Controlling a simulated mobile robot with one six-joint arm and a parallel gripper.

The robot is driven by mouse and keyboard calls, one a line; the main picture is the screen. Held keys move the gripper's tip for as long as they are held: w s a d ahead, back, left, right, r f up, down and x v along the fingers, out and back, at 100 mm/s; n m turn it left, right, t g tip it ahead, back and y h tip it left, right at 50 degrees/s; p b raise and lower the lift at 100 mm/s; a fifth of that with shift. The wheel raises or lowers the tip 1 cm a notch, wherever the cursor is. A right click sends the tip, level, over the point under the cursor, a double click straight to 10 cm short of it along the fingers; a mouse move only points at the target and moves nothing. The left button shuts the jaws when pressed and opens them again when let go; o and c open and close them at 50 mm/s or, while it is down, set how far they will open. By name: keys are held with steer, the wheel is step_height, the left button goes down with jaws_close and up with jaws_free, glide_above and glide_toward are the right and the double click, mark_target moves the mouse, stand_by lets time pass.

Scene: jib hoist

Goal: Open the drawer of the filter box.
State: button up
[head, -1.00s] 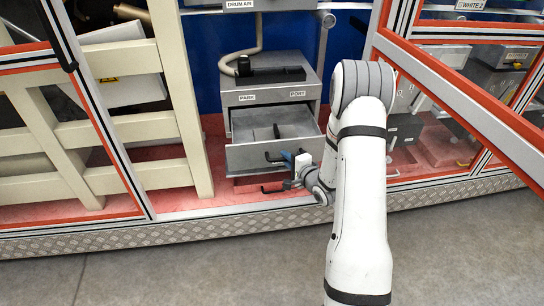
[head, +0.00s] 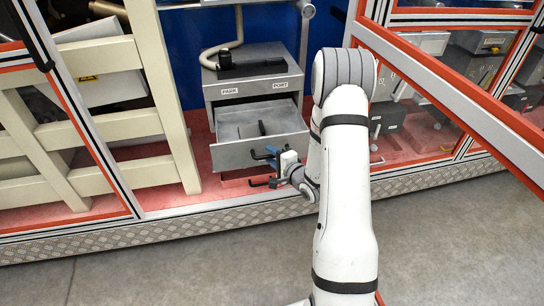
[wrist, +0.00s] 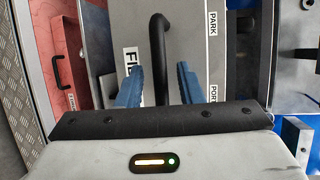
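The filter box (head: 253,97) is a grey cabinet with PARK and PORT labels. Its drawer (head: 262,152) is pulled well out, and its inside with a divider shows from above. My gripper (head: 268,160) is at the right part of the drawer front, by the black bar handle. In the wrist view the handle (wrist: 158,45) runs between my two blue fingertips (wrist: 158,82), with a gap on each side. The fingers are apart. Part of a label starting "FIL" shows on the drawer front. My arm covers the area right of the drawer.
A cream slatted frame (head: 110,130) stands left of the box. An orange-edged frame (head: 450,95) slants across the right. A red tray floor (head: 225,188) is below the drawer. Grey floor in front is clear.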

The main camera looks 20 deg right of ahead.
steer(key=v, duration=0.7)
steer(key=shift+s, duration=0.35)
steer(key=shift+d+r, duration=0.1)
steer(key=shift+r, duration=0.05)
step_height(320, 180, up, 15)
steer(key=s+n+g+h+p, duration=0.3)
steer(key=n+g+h+p, duration=0.3)
steer(key=n, duration=0.2)
steer(key=s+a+r+n+g+p, duration=0.2)
steer(key=s+r, duration=0.4)
steer(key=s, duration=0.4)
steer(key=s+a+r+n+g+p, duration=0.3)
steer(key=s+a+r+n+g, duration=0.1)
steer(key=s, duration=0.6)
step_height(320, 180, up, 4)
steer(key=a+n, duration=0.1)
steer(key=a, duration=0.1)
steer(key=shift+s+a+f+g+y, duration=0.2)
steer(key=shift+s+a+g+y, duration=0.1)
steer(key=shift+y, duration=0.1)
